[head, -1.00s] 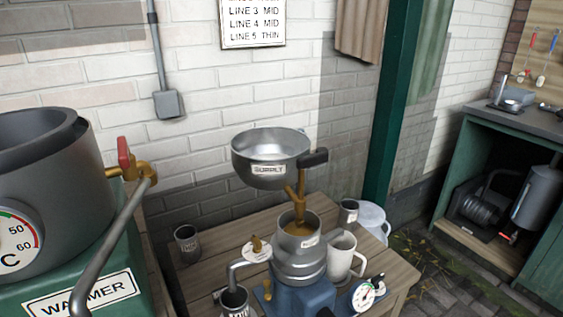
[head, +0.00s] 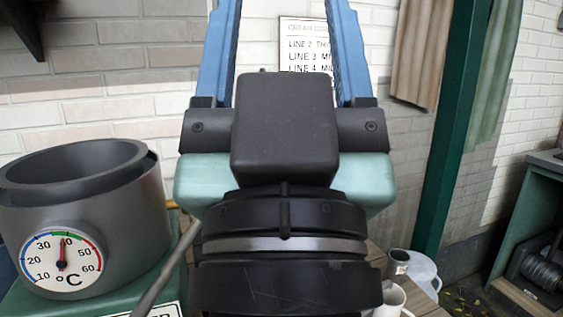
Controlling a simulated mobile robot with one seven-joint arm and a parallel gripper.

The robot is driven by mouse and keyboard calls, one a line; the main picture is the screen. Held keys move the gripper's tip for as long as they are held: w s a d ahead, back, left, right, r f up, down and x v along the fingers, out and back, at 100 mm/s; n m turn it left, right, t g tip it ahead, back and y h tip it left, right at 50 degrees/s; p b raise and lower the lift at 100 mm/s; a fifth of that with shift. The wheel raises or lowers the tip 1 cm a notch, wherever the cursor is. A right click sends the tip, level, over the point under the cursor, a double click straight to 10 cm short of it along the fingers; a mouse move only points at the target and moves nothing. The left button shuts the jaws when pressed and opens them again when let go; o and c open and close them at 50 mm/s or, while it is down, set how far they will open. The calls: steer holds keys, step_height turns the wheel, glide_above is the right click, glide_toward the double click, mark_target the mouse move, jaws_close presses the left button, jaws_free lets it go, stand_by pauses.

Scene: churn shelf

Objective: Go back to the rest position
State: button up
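My gripper (head: 279,12) rises in the middle of the head view, with its blue fingers pointing up. The fingers stand wide apart with only the wall and sign behind them, so it is open and empty; the fingertips reach the top edge. My gripper and wrist hide most of the wooden table and the churn. The grey warmer pot (head: 90,225) stands at the left, its dial (head: 62,262) with the needle near 40.
A wall sign (head: 305,55) is partly hidden behind my fingers. A dark metal cup (head: 398,262), a white mug (head: 393,299) and a white tub (head: 424,272) show at the lower right. A green post (head: 448,140) and a green cabinet (head: 515,225) stand further right.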

step_height(320, 180, up, 25)
steer(key=p, duration=2.4)
steer(key=shift+s+f, duration=0.15)
steer(key=shift+f, duration=0.05)
steer(key=shift+a+f, duration=0.1)
steer(key=shift+f, duration=0.05)
